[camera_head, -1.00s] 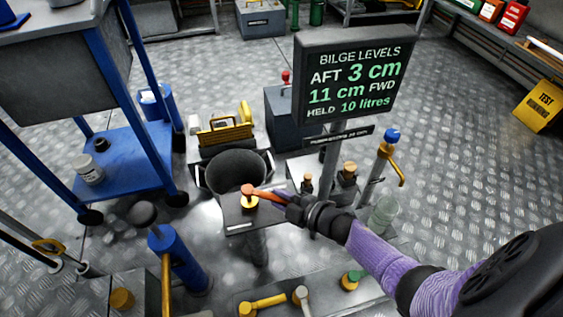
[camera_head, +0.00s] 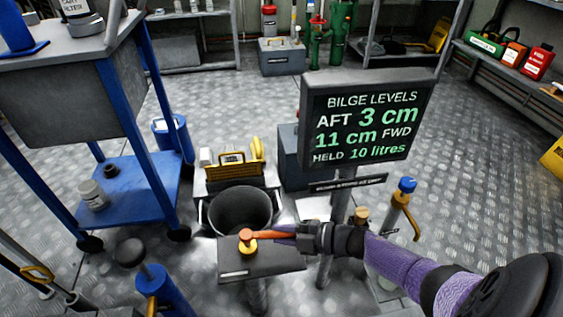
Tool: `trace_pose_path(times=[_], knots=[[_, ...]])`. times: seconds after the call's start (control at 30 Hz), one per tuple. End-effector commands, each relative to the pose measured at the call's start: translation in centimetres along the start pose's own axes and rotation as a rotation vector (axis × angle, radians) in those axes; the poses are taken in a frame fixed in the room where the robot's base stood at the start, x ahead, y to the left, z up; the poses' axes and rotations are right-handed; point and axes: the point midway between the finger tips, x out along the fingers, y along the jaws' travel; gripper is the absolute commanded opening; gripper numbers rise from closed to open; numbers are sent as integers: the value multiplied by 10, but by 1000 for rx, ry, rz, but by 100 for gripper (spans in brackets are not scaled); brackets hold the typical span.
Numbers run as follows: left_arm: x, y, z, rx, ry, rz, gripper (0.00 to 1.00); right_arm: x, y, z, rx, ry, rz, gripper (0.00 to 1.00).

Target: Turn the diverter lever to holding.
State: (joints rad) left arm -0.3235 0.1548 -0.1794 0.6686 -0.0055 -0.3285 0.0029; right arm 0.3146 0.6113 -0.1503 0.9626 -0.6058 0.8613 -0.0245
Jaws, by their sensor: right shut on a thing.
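The diverter lever (camera_head: 266,235) is an orange handle on a yellow hub, set on a dark plate (camera_head: 262,262) on top of a post. The handle lies roughly level and points to the right of the hub. My right gripper (camera_head: 300,236) reaches in from the right and is shut on the handle's outer end, which its fingers hide. A small label shows on the plate, but it is too small to read. My left gripper is not in view.
A sign (camera_head: 366,125) reads bilge levels aft 3 cm, fwd 11 cm, held 10 litres. It stands just behind my right arm. A dark bucket (camera_head: 240,212) is behind the lever. A blue cart (camera_head: 135,190) is at left. Open floor lies beyond.

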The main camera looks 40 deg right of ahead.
Motion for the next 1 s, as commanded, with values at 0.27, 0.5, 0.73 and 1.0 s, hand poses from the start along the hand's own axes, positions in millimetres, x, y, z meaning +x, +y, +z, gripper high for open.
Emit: trace_pose_path(times=[0.27,0.5,0.73,1.0], knots=[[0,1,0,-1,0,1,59,0,0,1,-1,-4,-1,0],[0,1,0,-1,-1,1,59,0,0,0,-1,-2,0,63],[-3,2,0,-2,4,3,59,-1,4,-2,-2,-1,2,63],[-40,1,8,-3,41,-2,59,-12,55,-32,-9,4,10,63]])
